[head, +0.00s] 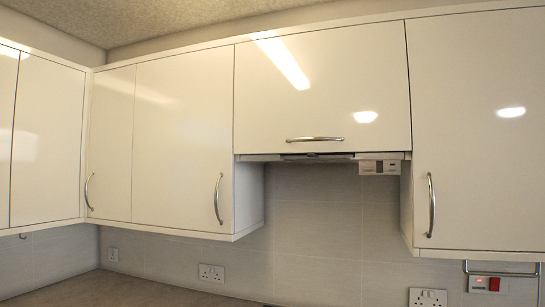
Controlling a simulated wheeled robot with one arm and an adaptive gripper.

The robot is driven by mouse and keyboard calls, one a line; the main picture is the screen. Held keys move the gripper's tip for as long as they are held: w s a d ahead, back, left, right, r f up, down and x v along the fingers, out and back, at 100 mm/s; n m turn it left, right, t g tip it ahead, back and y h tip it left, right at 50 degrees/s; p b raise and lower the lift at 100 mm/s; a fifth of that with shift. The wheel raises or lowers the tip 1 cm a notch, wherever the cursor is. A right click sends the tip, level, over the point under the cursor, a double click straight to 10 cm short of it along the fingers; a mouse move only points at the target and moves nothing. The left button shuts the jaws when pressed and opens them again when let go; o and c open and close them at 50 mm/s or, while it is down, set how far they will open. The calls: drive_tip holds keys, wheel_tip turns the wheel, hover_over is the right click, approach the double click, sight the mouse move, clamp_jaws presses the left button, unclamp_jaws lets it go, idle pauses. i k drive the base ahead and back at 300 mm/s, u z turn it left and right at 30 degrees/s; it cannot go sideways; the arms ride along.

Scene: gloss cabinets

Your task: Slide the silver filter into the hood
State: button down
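The hood (270,157) is a thin strip under the raised middle wall cabinet, seen nearly edge-on from the front. A small panel with buttons (380,167) hangs at its right end. A narrow grey, darker strip (318,157) shows along the hood's underside near the middle. It may be the silver filter, but it is too thin and small to tell, or to tell how far in it sits. My gripper is not in view.
The glossy middle cabinet door (325,90) above the hood is shut. Taller cabinets flank it on the left (185,145) and right (480,130), their handles sticking out. The space below the hood is open down to the worktop (120,290). Sockets (211,273) sit on the tiled wall.

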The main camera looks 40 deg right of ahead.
sight(312, 156)
drive_tip(key=u, duration=2.45)
drive_tip(key=k, duration=0.7)
drive_tip(key=z, duration=1.5)
